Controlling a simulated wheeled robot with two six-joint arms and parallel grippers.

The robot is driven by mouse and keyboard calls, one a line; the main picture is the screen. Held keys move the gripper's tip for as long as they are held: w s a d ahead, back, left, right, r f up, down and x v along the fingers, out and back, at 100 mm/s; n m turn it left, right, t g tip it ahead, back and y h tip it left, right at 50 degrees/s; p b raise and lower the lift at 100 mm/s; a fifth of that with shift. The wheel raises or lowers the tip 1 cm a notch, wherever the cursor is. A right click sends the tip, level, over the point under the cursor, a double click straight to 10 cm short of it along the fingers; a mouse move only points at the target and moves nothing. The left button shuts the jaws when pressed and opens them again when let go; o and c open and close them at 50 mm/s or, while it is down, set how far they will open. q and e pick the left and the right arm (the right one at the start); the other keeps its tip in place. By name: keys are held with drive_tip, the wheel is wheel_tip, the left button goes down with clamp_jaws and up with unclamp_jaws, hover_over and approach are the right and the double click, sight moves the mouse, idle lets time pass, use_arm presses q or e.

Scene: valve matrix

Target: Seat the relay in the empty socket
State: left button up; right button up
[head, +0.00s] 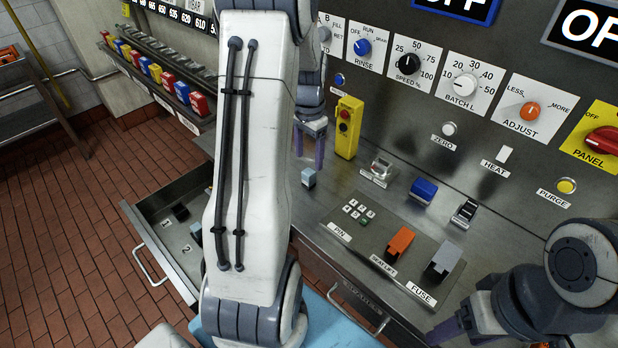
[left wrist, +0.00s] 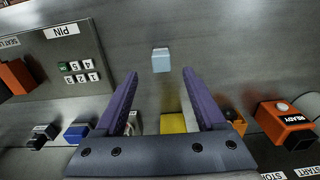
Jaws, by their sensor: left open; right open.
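A small pale blue-grey block, which looks like the relay (head: 308,178), stands on the steel counter by the edge near the open drawer. In the left wrist view the relay (left wrist: 160,60) lies ahead of the fingertips, between their lines and untouched. My left gripper (head: 310,140) is open and empty; it also shows in the left wrist view (left wrist: 160,73). The open drawer (head: 148,232) holds a dark slot marked 1 and a blue-grey block (head: 196,231); my left arm hides its right part. I cannot make out an empty socket clearly. My right gripper (head: 452,326) is at the lower right, partly cut off.
A yellow pendant box (head: 348,128) stands close right of my left gripper. Keypad (head: 358,212), orange seat-lift switch (head: 400,243) and grey fuse lever (head: 441,262) lie further right. Knobs cover the back panel. Counter around the relay is clear.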

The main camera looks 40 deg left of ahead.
sight(309, 171)
use_arm(q)
drive_tip(key=shift+w+a+f+p, duration=0.1)
drive_tip(key=shift+f+p, duration=0.55)
drive_tip(key=shift+f, duration=2.75)
clamp_jaws()
